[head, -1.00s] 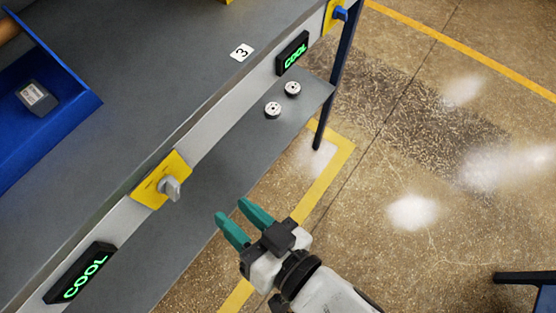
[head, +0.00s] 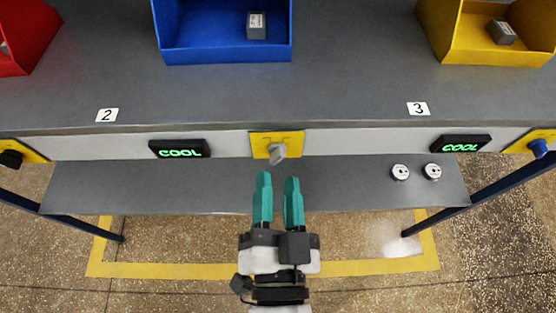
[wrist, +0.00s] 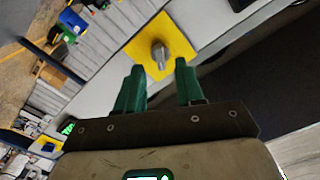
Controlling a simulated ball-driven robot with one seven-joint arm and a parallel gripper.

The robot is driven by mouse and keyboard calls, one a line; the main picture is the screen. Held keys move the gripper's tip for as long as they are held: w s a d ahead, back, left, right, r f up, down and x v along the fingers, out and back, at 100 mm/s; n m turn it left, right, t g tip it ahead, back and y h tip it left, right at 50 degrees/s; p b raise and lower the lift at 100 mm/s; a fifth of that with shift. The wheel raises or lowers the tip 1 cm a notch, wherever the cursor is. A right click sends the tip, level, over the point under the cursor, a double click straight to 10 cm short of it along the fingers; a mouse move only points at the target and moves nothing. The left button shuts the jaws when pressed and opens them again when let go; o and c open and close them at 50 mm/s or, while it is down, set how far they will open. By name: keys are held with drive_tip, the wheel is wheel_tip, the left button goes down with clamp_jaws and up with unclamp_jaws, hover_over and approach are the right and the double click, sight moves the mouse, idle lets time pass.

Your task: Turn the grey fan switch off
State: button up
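The grey fan switch (head: 277,153) is a knob on a yellow plate (head: 262,139) on the bench's front rail, in the middle of the head view. Its grip is turned at a slant; I cannot read the plate's small marks. In the wrist view the grey knob (wrist: 160,54) stands out from its yellow plate just beyond the fingertips. My gripper (head: 278,180) points at the switch from the front, with its two teal fingers apart and nothing between them. In the wrist view the fingers (wrist: 158,75) stand on either side below the knob, not touching it.
Green-lit COOL displays (head: 180,149) and (head: 461,144) flank the switch. A black knob (head: 11,158) and a blue knob (head: 539,148) sit farther along the rail. Two white round pieces (head: 400,172) lie on the lower shelf (head: 150,185). Blue bin (head: 222,55) and yellow bin (head: 447,30) stand above.

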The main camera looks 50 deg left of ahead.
sight(277, 162)
drive_tip(key=shift+x, duration=2.15)
drive_tip(key=shift+c, duration=0.4)
clamp_jaws()
